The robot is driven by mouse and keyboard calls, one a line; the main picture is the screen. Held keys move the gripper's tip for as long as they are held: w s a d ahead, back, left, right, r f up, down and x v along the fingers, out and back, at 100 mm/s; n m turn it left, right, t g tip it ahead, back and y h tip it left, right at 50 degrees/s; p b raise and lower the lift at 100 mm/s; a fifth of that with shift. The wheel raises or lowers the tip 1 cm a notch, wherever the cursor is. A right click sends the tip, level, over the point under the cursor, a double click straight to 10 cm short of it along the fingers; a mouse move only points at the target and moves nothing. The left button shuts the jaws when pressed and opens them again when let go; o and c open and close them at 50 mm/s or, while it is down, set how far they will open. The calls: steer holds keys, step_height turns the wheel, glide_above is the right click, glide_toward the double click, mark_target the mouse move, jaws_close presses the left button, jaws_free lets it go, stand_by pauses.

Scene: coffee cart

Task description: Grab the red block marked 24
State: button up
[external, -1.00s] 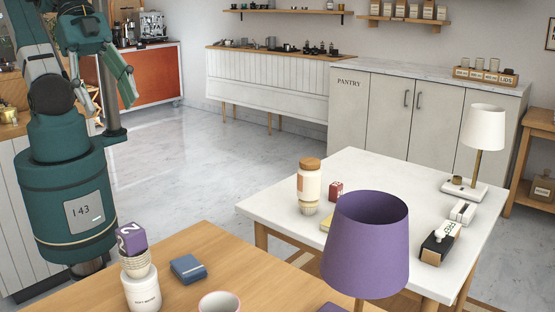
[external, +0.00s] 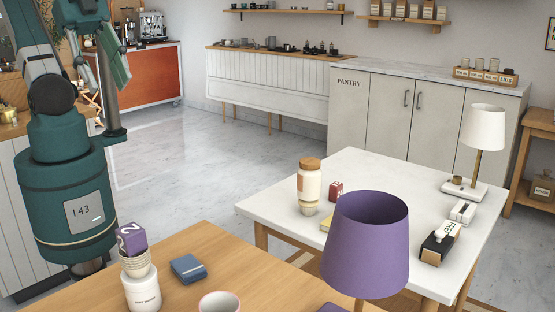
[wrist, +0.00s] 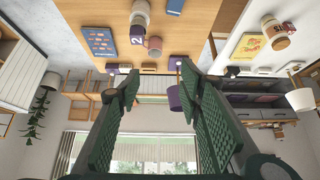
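A small red block (external: 336,190) with a pale mark, too small to read, sits on the white table beside a jar in the external view. A small reddish thing (wrist: 295,68) at the right of the wrist view may be the same block; I cannot tell. My gripper (external: 104,72) is raised at the upper left, far from the red block. In the wrist view my gripper (wrist: 159,76) has its two green fingers spread wide with nothing between them.
A jar with an orange lid (external: 309,180) stands just left of the red block. A purple lamp (external: 365,245) stands in front of it. A purple block (external: 131,238) tops stacked cups on the wooden table (external: 250,275). A white lamp (external: 484,128) stands at the back right.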

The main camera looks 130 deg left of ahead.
steer(key=w+a+r+n+g+y+b, duration=0.1)
steer(key=w+a+r+n, duration=0.2)
steer(key=w+a, duration=0.25)
steer(key=w+a+r+n+g, duration=0.1)
steer(key=w+a+r+n, duration=0.1)
steer(key=w+a+r, duration=0.3)
steer(key=n+g+h+b, duration=0.1)
steer(key=n+g+b, duration=0.3)
steer(key=n, duration=0.9)
glide_above(336, 184)
steer(key=shift+g, duration=0.6)
step_height(336, 184, down, 42)
steer(key=shift+f+p, duration=0.1)
steer(key=shift+p, duration=0.35)
steer(key=shift+f, duration=0.45)
steer(key=shift+f, duration=1.3)
